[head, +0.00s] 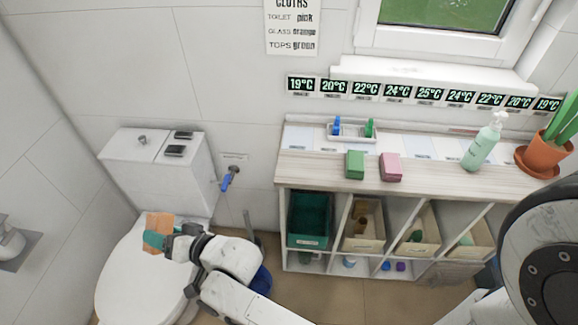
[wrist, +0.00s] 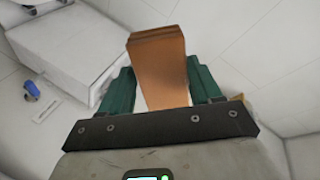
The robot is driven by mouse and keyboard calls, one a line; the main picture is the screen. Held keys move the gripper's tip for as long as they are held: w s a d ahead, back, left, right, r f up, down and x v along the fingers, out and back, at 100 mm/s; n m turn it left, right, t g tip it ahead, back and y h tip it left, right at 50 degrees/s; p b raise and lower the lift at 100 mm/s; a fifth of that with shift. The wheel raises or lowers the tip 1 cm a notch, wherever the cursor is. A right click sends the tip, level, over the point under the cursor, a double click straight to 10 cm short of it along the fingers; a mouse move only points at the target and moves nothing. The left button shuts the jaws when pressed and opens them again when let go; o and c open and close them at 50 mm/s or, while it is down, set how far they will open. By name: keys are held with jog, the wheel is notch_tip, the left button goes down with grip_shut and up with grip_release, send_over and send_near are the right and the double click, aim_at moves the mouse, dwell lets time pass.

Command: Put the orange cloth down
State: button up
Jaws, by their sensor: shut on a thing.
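The orange cloth (head: 159,222) is a folded block over the closed white toilet lid (head: 127,275) in the head view. My gripper (head: 158,240) is shut on it, its green fingers on either side. In the wrist view the cloth (wrist: 160,68) sticks out between the two green fingers of my gripper (wrist: 162,92). I cannot tell whether the cloth touches the lid.
The white cistern (head: 160,165) stands behind the lid. To the right, a shelf unit (head: 300,165) carries a green cloth (head: 355,164), a pink cloth (head: 391,167), a pump bottle (head: 482,145) and a potted plant (head: 543,153). Its compartments hold bins.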

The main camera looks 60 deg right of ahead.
aim_at(154, 214)
jog(key=shift+g, duration=0.8)
jog(key=w+r, duration=0.1)
jog(key=r, duration=0.1)
jog(key=w+d+r, duration=0.1)
jog(key=w+r, duration=0.1)
jog(key=r, duration=0.1)
jog(key=shift+w+d+r, duration=0.25)
jog(key=shift+d+r, duration=0.05)
jog(key=shift+d, duration=0.05)
jog(key=d+r+g+h+p, duration=0.1)
jog(key=d+r+g+p, duration=0.1)
jog(key=d+r+g, duration=0.65)
jog(key=s+d+f+m+g, duration=0.1)
jog(key=s+d+m, duration=0.1)
jog(key=s+d, duration=0.5)
jog(key=s+d+f+m+g+p, duration=0.1)
jog(key=s+d, duration=0.6)
jog(key=s, duration=0.9)
jog(key=s+d+f+m+g+p, duration=0.1)
jog(key=s+d+f+m+g, duration=0.1)
jog(key=s+d, duration=0.5)
jog(key=s+g, duration=0.1)
jog(key=s, duration=0.3)
jog(key=shift+s+d+m+h, duration=0.3)
jog(key=shift+s+d, duration=0.05)
